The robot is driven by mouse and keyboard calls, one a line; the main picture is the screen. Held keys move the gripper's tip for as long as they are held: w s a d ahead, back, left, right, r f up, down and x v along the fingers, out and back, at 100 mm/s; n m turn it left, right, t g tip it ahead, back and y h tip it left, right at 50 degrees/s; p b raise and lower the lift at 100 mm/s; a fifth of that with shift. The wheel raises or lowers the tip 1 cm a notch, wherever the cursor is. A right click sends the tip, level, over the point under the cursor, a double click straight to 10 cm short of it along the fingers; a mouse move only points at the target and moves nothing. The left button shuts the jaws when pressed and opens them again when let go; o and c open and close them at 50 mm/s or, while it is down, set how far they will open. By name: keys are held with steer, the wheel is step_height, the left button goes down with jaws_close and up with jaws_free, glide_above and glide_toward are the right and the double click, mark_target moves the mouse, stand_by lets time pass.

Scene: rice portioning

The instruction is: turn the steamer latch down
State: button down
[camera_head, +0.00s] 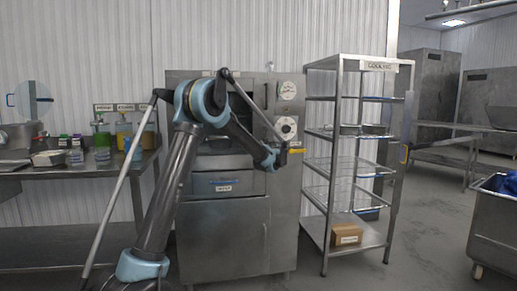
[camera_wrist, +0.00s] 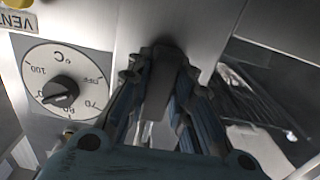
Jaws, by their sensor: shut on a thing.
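The steamer (camera_head: 222,225) is a tall stainless steel cabinet in the middle of the head view. My gripper (camera_head: 279,147) is at its right front side, just below the round dial. In the wrist view, my gripper (camera_wrist: 160,75) has its two ribbed fingers on either side of a grey metal bar, which appears to be the steamer latch (camera_wrist: 157,95). The fingers are shut on it. In the head view, the latch is hidden behind my gripper and arm, so its angle is hard to tell there.
The temperature dial (camera_wrist: 65,82) is close beside the fingers. A yellow handle (camera_head: 296,151) sits below it, by a VENT label (camera_wrist: 17,20). A wire rack (camera_head: 337,110) stands right of the steamer. A table (camera_head: 75,170) with bottles stands left.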

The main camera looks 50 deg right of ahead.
stand_by(0.3)
steer(key=c, duration=1.4)
jaws_free()
steer(key=shift+s, duration=0.1)
steer(key=v, duration=1.1)
steer(key=shift+s+a, duration=0.3)
